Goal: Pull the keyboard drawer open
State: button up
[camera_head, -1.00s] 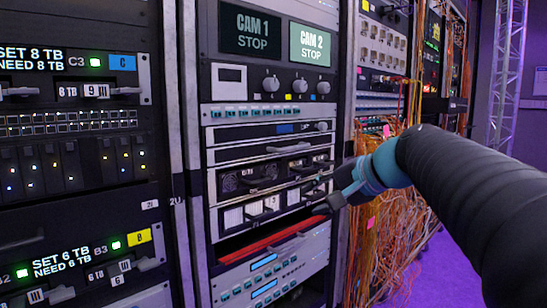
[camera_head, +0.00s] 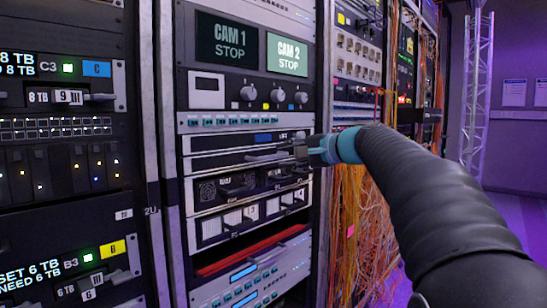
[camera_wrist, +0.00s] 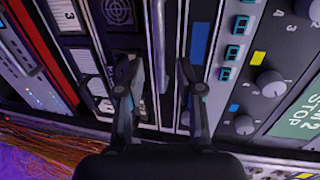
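The rack has a slim, pale-edged drawer front (camera_head: 225,161) with a protruding bar handle (camera_head: 266,157), below a slim panel with a blue display (camera_head: 263,137). It looks like the keyboard drawer, though no label confirms this, and it appears shut. My gripper (camera_head: 300,150) is at the right end of this front, level with the handle. In the wrist view my gripper (camera_wrist: 158,65) is open, its two dark fingers on either side of the slim front (camera_wrist: 160,30). I cannot tell whether the fingers touch the handle.
A fan panel (camera_head: 208,190) and a slotted panel (camera_head: 212,226) with handles sit below. A red-edged gap (camera_head: 250,252) is lower down. Knobs (camera_head: 247,93) and CAM screens (camera_head: 287,55) are above. Orange cables (camera_head: 345,210) hang to the right, close under my arm.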

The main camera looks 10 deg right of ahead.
aim_at(275, 156)
jog(key=shift+x, duration=2.55)
grip_shut()
